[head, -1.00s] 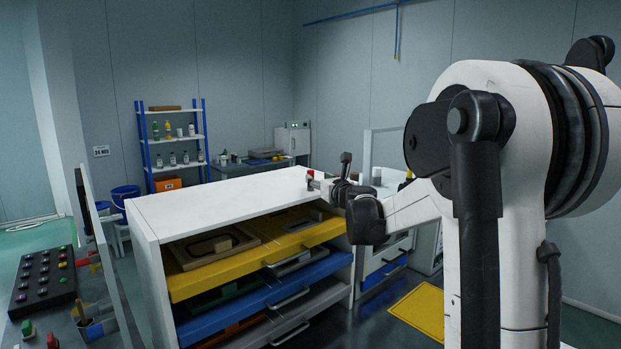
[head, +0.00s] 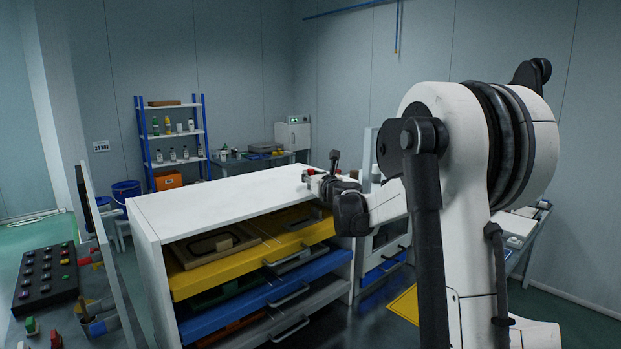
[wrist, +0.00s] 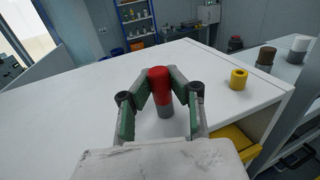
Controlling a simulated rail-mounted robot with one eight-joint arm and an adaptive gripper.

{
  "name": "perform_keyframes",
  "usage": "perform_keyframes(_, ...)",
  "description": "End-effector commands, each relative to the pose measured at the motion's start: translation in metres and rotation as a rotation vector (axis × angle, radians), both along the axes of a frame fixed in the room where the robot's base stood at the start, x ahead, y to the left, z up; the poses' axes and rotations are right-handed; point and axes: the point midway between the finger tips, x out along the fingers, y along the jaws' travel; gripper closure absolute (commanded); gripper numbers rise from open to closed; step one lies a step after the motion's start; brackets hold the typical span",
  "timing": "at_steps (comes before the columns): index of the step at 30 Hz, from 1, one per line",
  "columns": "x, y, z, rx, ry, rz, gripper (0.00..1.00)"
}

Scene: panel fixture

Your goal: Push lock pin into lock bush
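A pin (wrist: 159,76) with a red upper part and a grey lower part stands between the fingers of my gripper (wrist: 160,88) in the wrist view. The green finger pads close on its red part from both sides. Its grey end is over the white cabinet top; I cannot tell whether it touches. A short yellow bush (wrist: 238,79) with a hole in its top stands to the right, near the cabinet top's edge, apart from the pin. In the head view my gripper (head: 314,178) is small at the far right end of the cabinet top, with a red spot at its tip.
The white cabinet top (head: 210,203) is otherwise clear. Its yellow drawer (head: 240,265) and blue drawer (head: 250,305) are partly out below. In the wrist view a brown cylinder (wrist: 266,56) and a white-and-grey cylinder (wrist: 300,46) stand beyond the right edge.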

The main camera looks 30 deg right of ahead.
Motion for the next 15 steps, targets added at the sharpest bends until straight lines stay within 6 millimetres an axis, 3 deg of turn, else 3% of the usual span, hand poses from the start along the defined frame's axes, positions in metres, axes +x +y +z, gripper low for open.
perform_keyframes(15, -0.0002, 0.0000, 0.0016, 0.000, 0.000, 0.000, 1.00)
